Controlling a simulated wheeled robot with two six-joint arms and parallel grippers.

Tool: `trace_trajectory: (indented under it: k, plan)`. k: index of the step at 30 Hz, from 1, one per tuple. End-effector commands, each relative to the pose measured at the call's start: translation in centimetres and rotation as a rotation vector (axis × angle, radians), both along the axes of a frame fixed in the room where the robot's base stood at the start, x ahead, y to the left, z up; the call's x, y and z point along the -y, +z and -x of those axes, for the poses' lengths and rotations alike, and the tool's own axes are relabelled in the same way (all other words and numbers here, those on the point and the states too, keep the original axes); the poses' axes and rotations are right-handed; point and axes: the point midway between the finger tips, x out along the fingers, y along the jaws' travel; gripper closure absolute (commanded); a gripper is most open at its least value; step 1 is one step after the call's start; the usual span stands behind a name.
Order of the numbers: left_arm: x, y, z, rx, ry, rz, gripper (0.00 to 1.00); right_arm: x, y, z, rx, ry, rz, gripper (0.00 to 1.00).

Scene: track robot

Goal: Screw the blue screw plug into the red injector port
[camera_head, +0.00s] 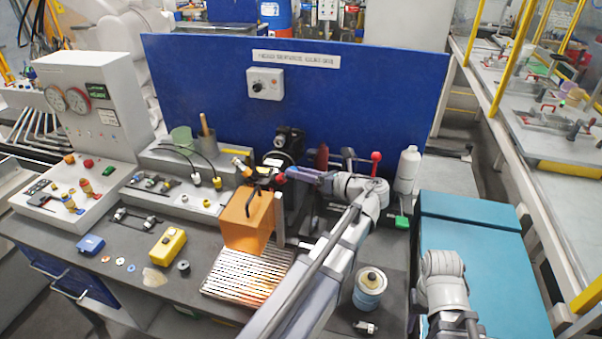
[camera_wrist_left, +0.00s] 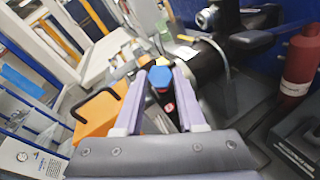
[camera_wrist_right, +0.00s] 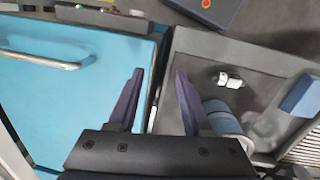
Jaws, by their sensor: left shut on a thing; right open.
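The blue screw plug (camera_wrist_left: 160,75) is between the fingertips of my left gripper (camera_wrist_left: 158,84) in the left wrist view. The gripper is shut on it. In the head view this gripper (camera_head: 284,177) is beside the black device (camera_head: 284,145) on the bench. A small red spot (camera_wrist_left: 170,107) on a dark part is just below the plug; I cannot tell if it is the red injector port or if the plug touches anything. My right gripper (camera_wrist_right: 157,78) is open and empty above the bench edge and teal cabinet.
An orange block (camera_head: 248,220) with a black handle stands left of my left gripper. A ribbed metal plate (camera_head: 246,278) lies in front of it. A tin (camera_head: 370,288), a white bottle (camera_head: 407,170) and a red-knobbed lever (camera_head: 376,158) are to the right. A blue panel (camera_head: 380,75) stands behind.

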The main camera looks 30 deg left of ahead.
Motion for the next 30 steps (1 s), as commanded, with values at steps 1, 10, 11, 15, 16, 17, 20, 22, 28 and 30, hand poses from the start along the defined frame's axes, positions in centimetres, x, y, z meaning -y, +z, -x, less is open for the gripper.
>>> trace_trajectory:
  k: [1,10,11,15,16,17,20,22,28,30]
  plan:
    - [-0.1,-0.2,0.0,0.000,0.000,0.000,1.00,0.0,-0.2,0.0,0.000,0.000,0.000,0.50]
    - [-0.6,-0.7,0.1,0.000,0.000,0.000,1.00,0.0,-0.7,0.0,0.000,0.000,0.000,0.50]
    - [-0.6,-0.7,0.2,0.000,-0.001,0.000,1.00,0.0,-0.7,0.0,0.000,0.000,0.000,0.50]
    - [-0.9,-1.0,0.2,0.000,0.000,0.000,1.00,0.0,-1.0,0.0,0.000,0.000,0.000,0.50]
    - [-0.9,-1.0,0.2,0.000,0.000,0.000,1.00,0.0,-1.0,0.0,0.000,0.000,0.000,0.50]
    - [-1.0,-1.1,0.2,0.000,0.000,0.000,1.00,0.0,-1.1,0.0,0.000,0.000,0.000,0.50]
    - [-1.1,-1.2,0.3,0.000,0.000,0.000,1.00,0.0,-1.2,0.0,0.000,0.000,0.000,0.50]
    - [-1.2,-1.4,0.3,0.000,0.000,0.000,1.00,0.0,-1.4,0.0,0.000,0.000,0.000,0.50]
    - [-1.3,-1.3,0.3,0.000,0.000,0.000,0.43,0.0,-1.3,0.0,0.000,0.000,0.000,0.50]
    - [-1.3,-1.3,0.3,0.000,0.000,0.000,0.35,0.0,-1.3,0.0,0.000,0.000,0.000,0.50]
